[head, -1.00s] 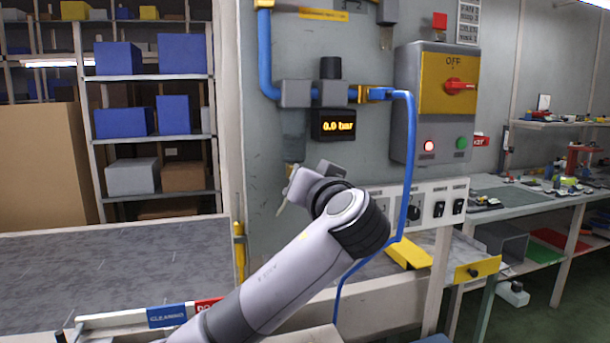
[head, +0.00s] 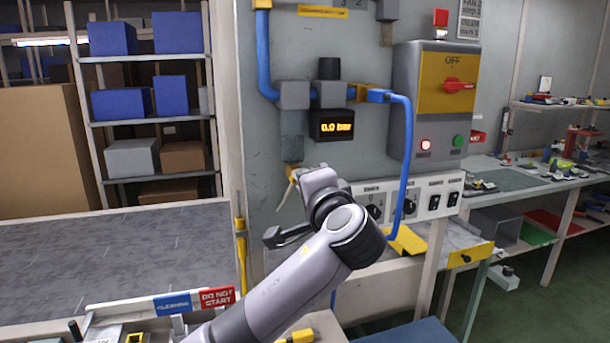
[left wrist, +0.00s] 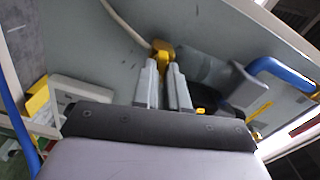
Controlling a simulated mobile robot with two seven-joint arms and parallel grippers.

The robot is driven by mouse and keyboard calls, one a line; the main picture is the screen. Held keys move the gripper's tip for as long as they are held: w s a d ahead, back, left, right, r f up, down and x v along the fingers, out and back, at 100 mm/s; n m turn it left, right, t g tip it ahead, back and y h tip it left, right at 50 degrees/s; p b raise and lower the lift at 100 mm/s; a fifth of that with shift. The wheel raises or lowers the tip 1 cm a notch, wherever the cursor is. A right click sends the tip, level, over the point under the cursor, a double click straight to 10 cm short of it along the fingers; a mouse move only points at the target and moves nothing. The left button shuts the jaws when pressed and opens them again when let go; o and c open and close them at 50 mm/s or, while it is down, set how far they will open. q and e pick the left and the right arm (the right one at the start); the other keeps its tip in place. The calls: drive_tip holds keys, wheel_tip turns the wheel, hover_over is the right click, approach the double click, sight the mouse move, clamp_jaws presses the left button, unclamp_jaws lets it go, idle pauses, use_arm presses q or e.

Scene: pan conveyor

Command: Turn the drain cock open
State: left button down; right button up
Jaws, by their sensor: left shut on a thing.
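The drain cock is a small yellow fitting (left wrist: 163,47) at the top middle of the left wrist view, with a pale hose running from it. In the head view it shows as a bit of yellow (head: 293,168) on the grey panel below the pressure display, its hose hanging beneath. My left gripper (left wrist: 164,66) is shut on the cock, its fingertips on either side of the yellow part. In the head view my wrist hides the fingertips and most of the cock, so its handle angle cannot be judged there. My right gripper is not in view.
A blue pipe (head: 408,150) runs down just right of my wrist. A display (head: 332,125) reads 0.0 bar. The switch box (head: 452,75) reads OFF with its red light lit. A switch strip (head: 430,198) sits close right of my wrist.

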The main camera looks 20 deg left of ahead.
use_arm(q)
drive_tip(key=shift+f+m, duration=0.1)
drive_tip(key=shift+m, duration=1)
drive_tip(key=c, duration=1.2)
unclamp_jaws()
drive_tip(key=shift+o, duration=0.2)
drive_tip(key=b+v, duration=0.1)
drive_tip(key=v, duration=0.6)
drive_tip(key=shift+b, duration=0.4)
